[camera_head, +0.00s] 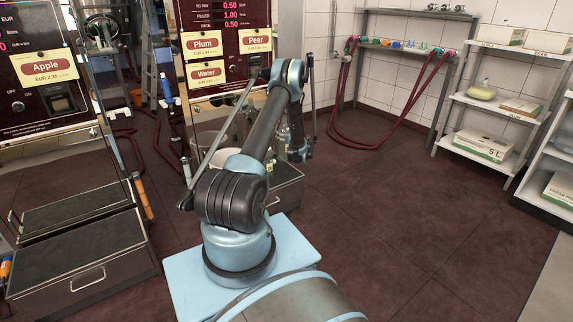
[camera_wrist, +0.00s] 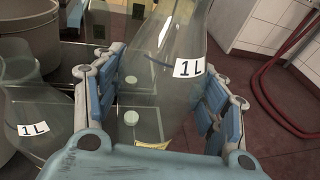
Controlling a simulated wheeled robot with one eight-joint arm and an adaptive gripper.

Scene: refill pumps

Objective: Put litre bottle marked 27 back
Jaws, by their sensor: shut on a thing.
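A clear bottle (camera_wrist: 172,58) with a white "1 L" label stands between the blue-padded fingers of my gripper (camera_wrist: 165,88) in the wrist view. My gripper is shut on this bottle. Its upper end runs out of the frame, and no number 27 is readable on it. A second clear bottle (camera_wrist: 38,105) labelled "1 L" is at the left, outside my left finger. In the head view my own arm largely hides the gripper and the bottle.
A large grey pot (camera_wrist: 28,35) is behind the second bottle. Pump cabinets marked Apple (camera_head: 45,68) and Plum (camera_head: 204,43) stand left and centre. Shelves (camera_head: 490,105) with boxes line the right. Red hoses (camera_head: 375,140) hang at the back wall. The right floor is clear.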

